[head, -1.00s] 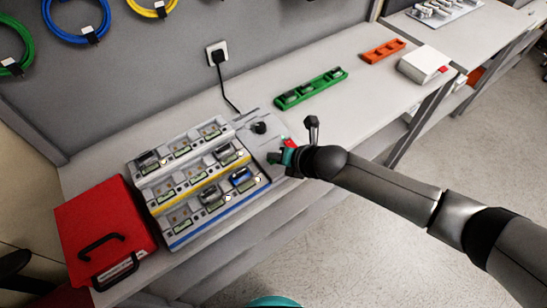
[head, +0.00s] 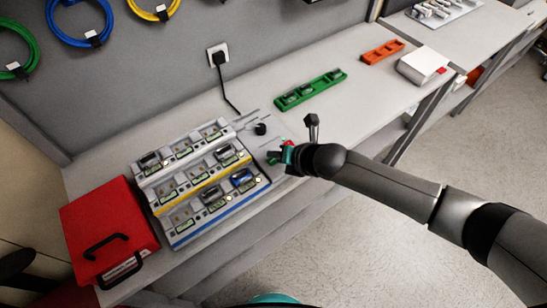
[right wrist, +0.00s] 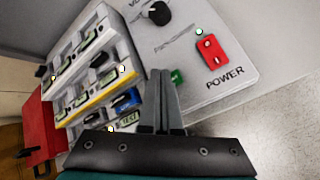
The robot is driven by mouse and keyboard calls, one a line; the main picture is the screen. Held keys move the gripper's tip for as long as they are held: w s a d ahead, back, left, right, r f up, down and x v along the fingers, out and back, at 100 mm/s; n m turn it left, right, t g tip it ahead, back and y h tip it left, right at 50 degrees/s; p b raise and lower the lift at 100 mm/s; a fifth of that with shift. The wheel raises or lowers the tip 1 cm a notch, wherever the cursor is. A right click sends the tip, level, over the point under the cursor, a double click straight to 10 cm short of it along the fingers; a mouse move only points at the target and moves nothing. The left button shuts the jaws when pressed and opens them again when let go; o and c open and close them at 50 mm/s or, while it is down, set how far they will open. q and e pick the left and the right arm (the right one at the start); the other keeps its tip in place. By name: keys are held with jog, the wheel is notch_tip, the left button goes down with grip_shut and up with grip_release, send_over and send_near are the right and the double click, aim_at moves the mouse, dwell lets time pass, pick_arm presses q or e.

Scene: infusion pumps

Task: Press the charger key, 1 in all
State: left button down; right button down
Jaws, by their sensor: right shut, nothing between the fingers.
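The charger (head: 205,182) is a stepped grey unit with white, yellow and blue-edged rows of bays, several holding small devices. Its flat control panel (right wrist: 190,25) carries a black knob (right wrist: 157,13), a red POWER switch (right wrist: 211,50) and a green key (right wrist: 177,77). The green key is partly hidden behind my fingers. My right gripper (head: 272,158) is over the panel's front part; its shut, empty fingers (right wrist: 162,73) point at the panel just left of the green key. I cannot tell whether the fingertips touch it. My left gripper is not in view.
A red case (head: 107,232) stands left of the charger. A green tray (head: 310,90) and an orange tray (head: 382,52) lie further back on the bench. A black cable runs from the charger to a wall socket (head: 217,55). The bench between charger and green tray is mostly clear.

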jog(key=shift+r+p, duration=2.45)
jog(key=shift+r, duration=0.15)
jog(key=shift+f, duration=0.1)
